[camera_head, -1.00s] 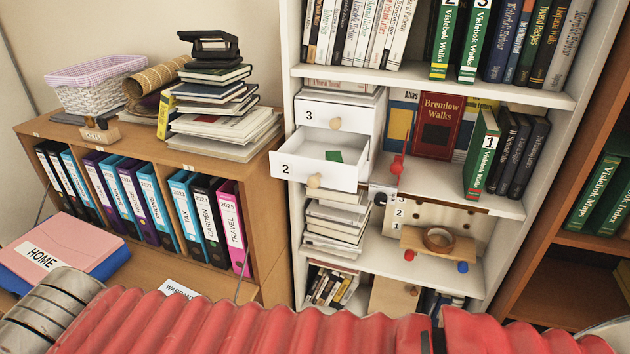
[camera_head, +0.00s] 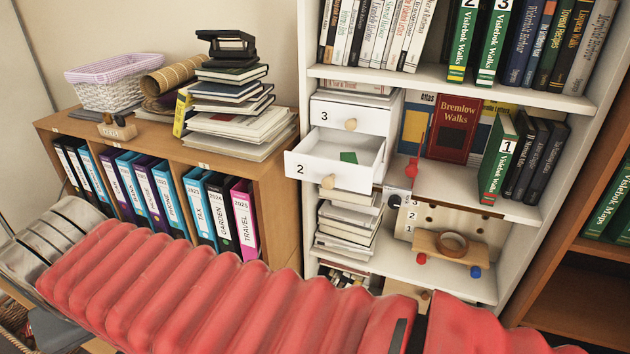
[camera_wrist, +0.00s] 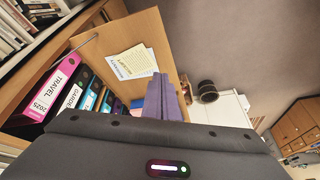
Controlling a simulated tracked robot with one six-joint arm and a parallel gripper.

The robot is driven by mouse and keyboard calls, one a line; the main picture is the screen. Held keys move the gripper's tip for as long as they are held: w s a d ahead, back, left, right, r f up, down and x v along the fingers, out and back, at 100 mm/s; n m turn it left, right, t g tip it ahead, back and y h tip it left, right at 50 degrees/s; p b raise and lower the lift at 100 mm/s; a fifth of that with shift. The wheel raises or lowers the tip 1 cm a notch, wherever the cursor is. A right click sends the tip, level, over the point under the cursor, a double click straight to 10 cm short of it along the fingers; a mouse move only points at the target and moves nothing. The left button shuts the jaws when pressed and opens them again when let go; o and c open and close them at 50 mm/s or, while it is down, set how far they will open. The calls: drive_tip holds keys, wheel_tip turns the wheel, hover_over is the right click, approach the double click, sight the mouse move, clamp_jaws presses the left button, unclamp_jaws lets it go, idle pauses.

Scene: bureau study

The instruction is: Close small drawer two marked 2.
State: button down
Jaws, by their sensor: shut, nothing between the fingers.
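The small drawer marked 2 (camera_head: 309,169) is white with a round wooden knob (camera_head: 328,181). It is pulled out of the white shelf unit, and a green item (camera_head: 348,157) lies inside it. The drawer marked 3 (camera_head: 338,116) just above it is shut. My gripper (camera_wrist: 163,98) shows in the wrist view as shut purple-grey fingers with nothing between them. It points at the open wooden cabinet door and floor, away from the drawer, which is not in that view. The head view does not show my gripper.
My red-sleeved arm crosses the bottom of the head view. A wooden binder cabinet (camera_head: 284,176) with a book stack (camera_head: 230,105) stands left. A small wooden stand (camera_head: 444,248) is on the shelf at lower right.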

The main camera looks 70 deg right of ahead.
drive_tip(key=s+d+r+m+g+h, duration=0.1)
drive_tip(key=s+d+r+m+g, duration=0.3)
drive_tip(key=s+d+r+m, duration=0.3)
drive_tip(key=s+d+r+m+g+h, duration=0.2)
drive_tip(key=s+d+r+m+g, duration=0.3)
drive_tip(key=d+m, duration=1.3)
drive_tip(key=s+r+m, duration=0.3)
drive_tip(key=r+m, duration=0.1)
drive_tip(key=shift+d+m, duration=0.2)
drive_tip(key=shift+m, duration=0.1)
drive_tip(key=shift+d, duration=0.1)
drive_tip(key=s+d+f, duration=0.4)
drive_tip(key=d+f, duration=0.3)
drive_tip(key=d, duration=0.1)
drive_tip(key=shift+s+f, duration=0.25)
drive_tip(key=shift+f, duration=0.15)
drive_tip(key=shift+d, duration=0.2)
